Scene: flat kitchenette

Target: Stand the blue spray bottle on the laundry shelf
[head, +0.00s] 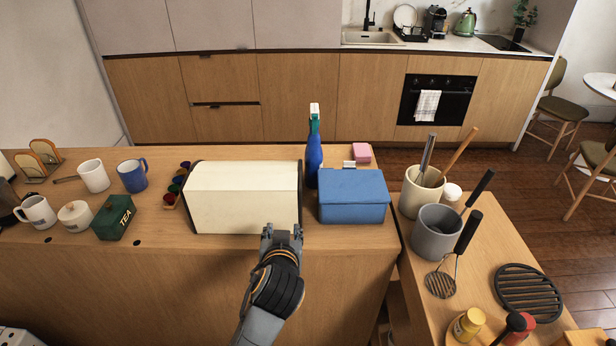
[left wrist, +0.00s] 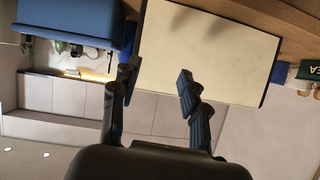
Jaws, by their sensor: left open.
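The blue spray bottle (head: 314,160) stands upright on the wooden counter in the head view, with a green neck and white top. It is behind the gap between a cream bread box (head: 240,205) and a blue box (head: 352,198), which hide its lower part. My left gripper (head: 282,232) is open and empty in front of the bread box's right end. In the left wrist view my open fingers (left wrist: 156,85) have the cream box (left wrist: 208,48) and blue box (left wrist: 68,28) beyond them; the bottle does not show there. I cannot make out the laundry shelf. My right gripper is out of view.
A pink sponge (head: 361,152) lies behind the blue box. Mugs, a green tea tin (head: 113,217) and coffee pods (head: 176,186) stand left of the bread box. Utensil crocks (head: 438,232) and a black trivet (head: 528,293) occupy the right-hand counter.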

